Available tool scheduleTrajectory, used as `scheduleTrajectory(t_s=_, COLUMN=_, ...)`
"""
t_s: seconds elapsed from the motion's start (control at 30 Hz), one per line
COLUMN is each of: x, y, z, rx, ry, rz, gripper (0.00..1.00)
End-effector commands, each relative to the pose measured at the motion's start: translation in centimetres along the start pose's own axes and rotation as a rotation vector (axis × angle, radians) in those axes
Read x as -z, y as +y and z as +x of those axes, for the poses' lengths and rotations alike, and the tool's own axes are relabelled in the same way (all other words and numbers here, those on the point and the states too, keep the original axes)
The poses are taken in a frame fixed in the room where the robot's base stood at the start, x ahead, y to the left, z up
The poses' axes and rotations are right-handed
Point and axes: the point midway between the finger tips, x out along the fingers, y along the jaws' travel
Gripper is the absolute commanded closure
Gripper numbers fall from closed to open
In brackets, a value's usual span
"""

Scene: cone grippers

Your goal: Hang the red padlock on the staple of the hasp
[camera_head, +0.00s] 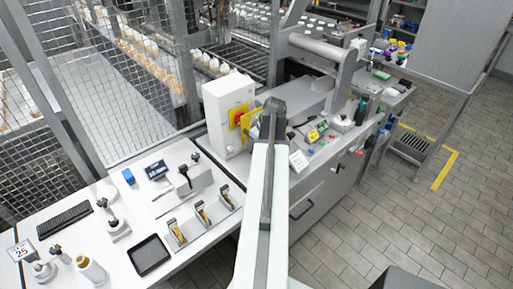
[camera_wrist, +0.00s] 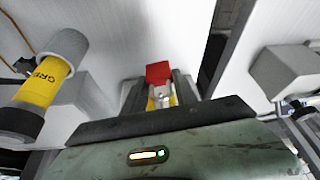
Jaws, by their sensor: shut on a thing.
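The red padlock (camera_wrist: 158,72) shows in the wrist view between the two dark fingers of my gripper (camera_wrist: 159,84), which is shut on it. A small pale metal part and some yellow show just below the red body between the fingers; I cannot tell which piece they belong to. In the head view my gripper (camera_head: 272,106) is beside the white cabinet, and the padlock is hidden there. The white cabinet (camera_head: 222,108) carries a red and yellow switch (camera_head: 239,117). I cannot make out the hasp or its staple clearly in either view.
A yellow cylinder with grey ends (camera_wrist: 45,82) stands at the left in the wrist view, and a grey box (camera_wrist: 288,72) at the right. In the head view, several yellow-handled pieces (camera_head: 203,216) and a black tray (camera_head: 149,255) lie on the white table at left.

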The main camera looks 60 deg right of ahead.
Motion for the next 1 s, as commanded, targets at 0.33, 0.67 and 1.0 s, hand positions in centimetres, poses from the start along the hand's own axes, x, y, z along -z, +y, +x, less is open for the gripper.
scheduleTrajectory(t_s=0.33, x=1.9, y=0.4, z=1.5, rx=0.000, ry=0.000, rz=-0.001, gripper=1.00)
scheduleTrajectory(t_s=0.67, x=2.7, y=0.5, z=2.6, rx=0.000, ry=0.005, rz=-0.003, gripper=1.00)
scheduleTrajectory(t_s=1.0, x=3.0, y=0.4, z=2.6, rx=0.001, ry=0.008, rz=-0.005, gripper=1.00)
